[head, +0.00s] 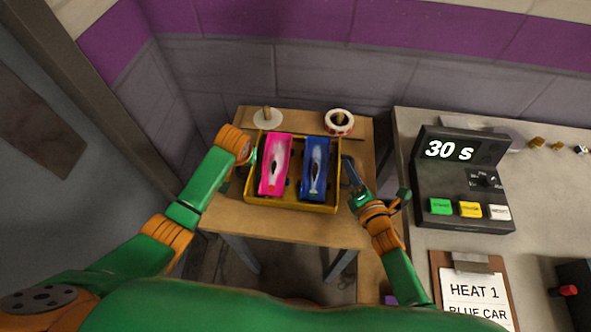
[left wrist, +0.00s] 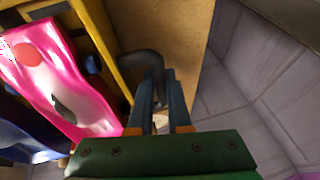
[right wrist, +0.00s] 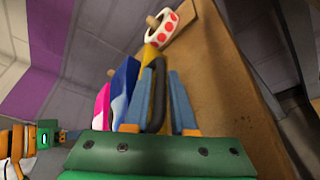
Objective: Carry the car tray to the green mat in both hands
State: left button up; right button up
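The yellow car tray (head: 293,204) is at the small wooden table, holding a pink car (head: 274,165) on the left and a blue car (head: 315,168) on the right. I cannot tell whether it touches the tabletop. My left gripper (head: 247,158) is at its left end; in the left wrist view its fingers (left wrist: 161,95) are close together around the dark handle (left wrist: 143,66). My right gripper (head: 350,178) is at the right end; in the right wrist view its fingers (right wrist: 160,90) close on the other dark handle (right wrist: 157,112). No green mat is in view.
The wooden table (head: 280,228) also bears a white disc with a peg (head: 267,119) and a red-and-white roll (head: 339,122) behind the tray. A grey counter (head: 540,235) stands at right with a timer box (head: 462,175) and a clipboard (head: 472,290). A wall is behind.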

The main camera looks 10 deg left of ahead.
pick_arm(q)
grip_shut()
pick_arm(e)
grip_shut()
dwell(0.9)
